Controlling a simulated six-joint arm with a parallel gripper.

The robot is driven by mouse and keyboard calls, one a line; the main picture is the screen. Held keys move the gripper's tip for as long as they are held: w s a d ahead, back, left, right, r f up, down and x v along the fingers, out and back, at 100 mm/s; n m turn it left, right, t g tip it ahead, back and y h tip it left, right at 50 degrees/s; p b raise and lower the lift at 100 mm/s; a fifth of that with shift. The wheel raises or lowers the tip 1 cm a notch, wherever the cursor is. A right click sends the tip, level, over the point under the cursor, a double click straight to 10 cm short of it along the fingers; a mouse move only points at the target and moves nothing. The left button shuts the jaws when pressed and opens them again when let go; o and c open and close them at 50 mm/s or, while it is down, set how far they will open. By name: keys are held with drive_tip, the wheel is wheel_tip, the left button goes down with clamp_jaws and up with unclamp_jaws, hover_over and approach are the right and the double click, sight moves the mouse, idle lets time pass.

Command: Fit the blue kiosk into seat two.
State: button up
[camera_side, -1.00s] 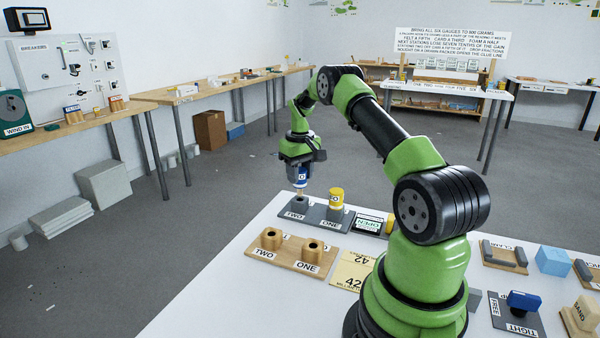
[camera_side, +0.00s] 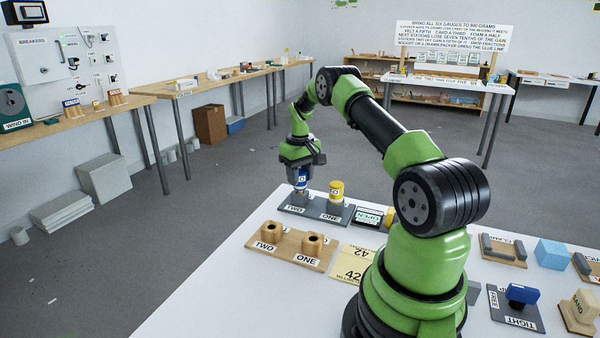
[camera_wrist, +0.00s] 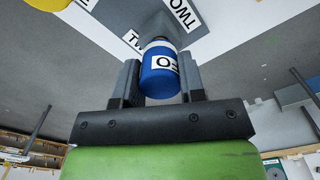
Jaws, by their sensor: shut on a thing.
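The blue kiosk (camera_side: 302,178) has a white label and is held in my gripper (camera_side: 301,166), upright in the side view. It is over the far grey board (camera_side: 316,209), at the seat labelled TWO. The kiosk's lower end is at or very near that seat; I cannot tell whether it is inside. In the wrist view the kiosk (camera_wrist: 159,72) sits between the two dark fingers of my gripper (camera_wrist: 160,80), with a TWO label beyond it. The seat's opening is hidden.
A yellow kiosk (camera_side: 336,191) stands at ONE on the same board. A wooden board (camera_side: 288,249) with two holed posts labelled TWO and ONE lies nearer. A sign reading OPEN (camera_side: 368,217) stands to the right. Yellow cards (camera_side: 354,262) lie in front.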

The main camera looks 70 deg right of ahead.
sight(300, 172)
drive_tip(key=shift+f, duration=0.65)
drive_tip(key=o, duration=1.1)
wheel_tip(300, 172, up, 10)
drive_tip(key=shift+f, duration=0.15)
